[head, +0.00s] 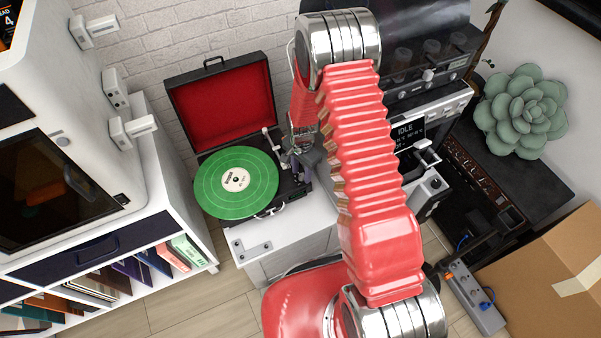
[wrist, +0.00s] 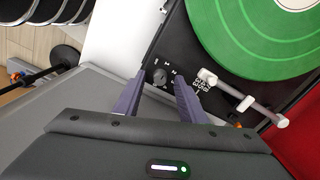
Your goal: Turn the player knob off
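The record player (head: 222,92) is a black suitcase type with its red-lined lid open and a green record (head: 236,182) on the platter. The record (wrist: 262,38) also shows in the wrist view. The player knob (wrist: 160,76) is a small dark knob on the black deck, beside white markings. My gripper (wrist: 158,83) is open, its two purple-grey fingers pointing at the deck with the knob seen between their tips. I cannot tell whether either finger touches it. In the head view my gripper (head: 297,166) is at the player's right side, and the knob is hidden there.
The white tonearm (wrist: 238,98) lies close to the right finger in the wrist view. A machine with an "IDLE" display (head: 408,130) stands right of the player. A white cabinet (head: 150,190) is on the left, and a cardboard box (head: 545,275) at the lower right.

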